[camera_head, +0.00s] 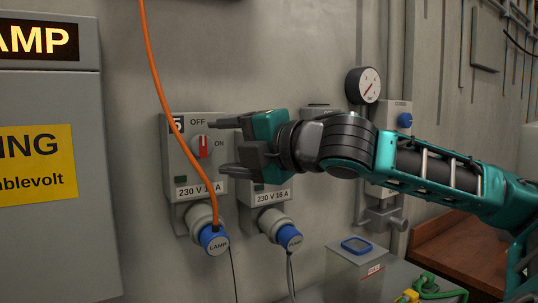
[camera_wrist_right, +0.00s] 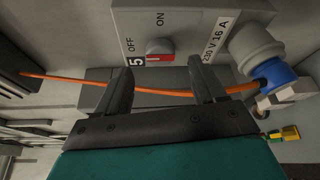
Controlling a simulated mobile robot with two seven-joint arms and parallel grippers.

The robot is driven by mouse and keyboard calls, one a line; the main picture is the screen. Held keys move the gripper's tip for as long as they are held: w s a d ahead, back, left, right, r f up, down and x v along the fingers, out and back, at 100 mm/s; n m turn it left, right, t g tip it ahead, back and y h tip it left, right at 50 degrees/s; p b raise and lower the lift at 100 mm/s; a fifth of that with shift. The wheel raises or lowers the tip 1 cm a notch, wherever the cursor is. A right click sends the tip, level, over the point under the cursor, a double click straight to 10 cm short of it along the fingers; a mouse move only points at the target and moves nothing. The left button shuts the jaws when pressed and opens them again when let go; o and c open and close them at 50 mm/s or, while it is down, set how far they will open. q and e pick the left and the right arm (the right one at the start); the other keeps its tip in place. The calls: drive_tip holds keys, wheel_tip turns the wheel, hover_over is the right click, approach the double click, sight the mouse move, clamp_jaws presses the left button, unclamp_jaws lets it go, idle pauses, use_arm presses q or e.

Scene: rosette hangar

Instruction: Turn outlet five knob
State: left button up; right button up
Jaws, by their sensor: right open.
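The outlet five box (camera_head: 178,143) is a grey wall unit with a "5" label, OFF and ON marks and a 230 V 16 A plate. Its red and grey knob (camera_head: 203,146) shows in the head view, with the red bar near upright. In the right wrist view the knob (camera_wrist_right: 160,48) lies beyond the open fingers, between ON and OFF. My right gripper (camera_head: 222,146) is open and empty in front of the knob, its fingers pointing left, apart from the knob as far as I can tell. My left gripper is not in view.
An orange cable (camera_head: 157,70) hangs across outlet five, and crosses by the fingers in the right wrist view (camera_wrist_right: 130,91). A second outlet with a blue plug (camera_head: 288,237) stands to the right, partly hidden by my gripper. A grey cabinet (camera_head: 50,230) stands at left.

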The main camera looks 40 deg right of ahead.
drive_tip(key=s+d+b, duration=0.1)
drive_tip(key=s, duration=0.7)
drive_tip(key=shift+r+b, duration=0.3)
drive_tip(key=shift+s, duration=0.1)
idle(0.5)
